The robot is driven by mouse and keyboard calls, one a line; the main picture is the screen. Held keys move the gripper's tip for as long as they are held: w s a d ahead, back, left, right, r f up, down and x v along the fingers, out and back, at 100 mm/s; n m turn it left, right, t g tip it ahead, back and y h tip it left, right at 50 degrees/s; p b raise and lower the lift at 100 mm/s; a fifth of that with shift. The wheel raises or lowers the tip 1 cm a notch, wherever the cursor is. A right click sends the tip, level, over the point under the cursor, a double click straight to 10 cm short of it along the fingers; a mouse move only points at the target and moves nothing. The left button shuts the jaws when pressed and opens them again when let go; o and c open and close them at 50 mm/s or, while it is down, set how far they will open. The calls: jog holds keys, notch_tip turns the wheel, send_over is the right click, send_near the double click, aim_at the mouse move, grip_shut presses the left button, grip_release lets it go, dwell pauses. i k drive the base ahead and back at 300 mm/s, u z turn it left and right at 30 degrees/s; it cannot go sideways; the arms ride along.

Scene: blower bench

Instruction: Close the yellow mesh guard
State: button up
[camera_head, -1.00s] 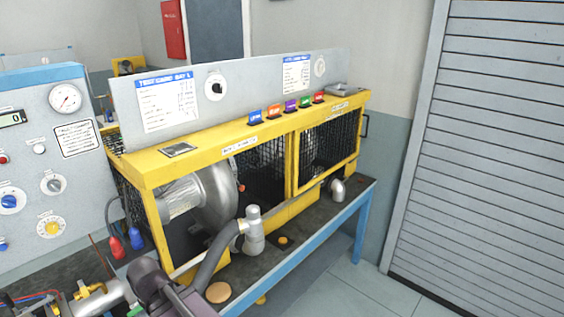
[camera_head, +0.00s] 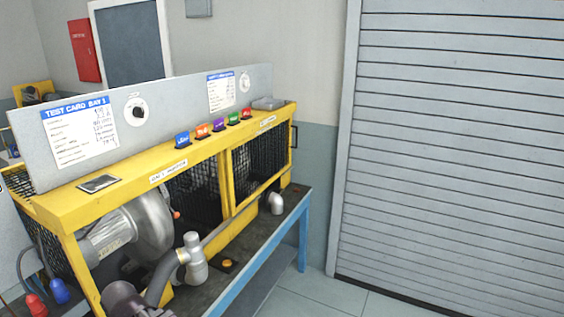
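The yellow mesh guard (camera_head: 226,186) is a yellow-framed enclosure with black mesh, standing on the bench at left and centre. Its left bay has no panel across the front, and a grey blower (camera_head: 152,222) shows inside. Dark mesh shows behind the blower. The right bay has a yellow-edged mesh panel (camera_head: 259,162); I cannot tell whether it sits flush or ajar. A dark handle (camera_head: 294,136) is at the enclosure's right end.
The blue-legged bench (camera_head: 303,240) carries a grey pipe fitting (camera_head: 194,260) and a pipe elbow (camera_head: 277,203) in front of the guard. Coloured tags (camera_head: 219,125) line the yellow top. A shuttered door (camera_head: 450,150) is at right; the floor (camera_head: 340,298) before it is clear.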

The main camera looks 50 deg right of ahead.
aim_at(234, 210)
jog(key=z, duration=1.45)
jog(key=k, duration=0.95)
jog(key=i, duration=0.7)
jog(key=z, duration=0.05)
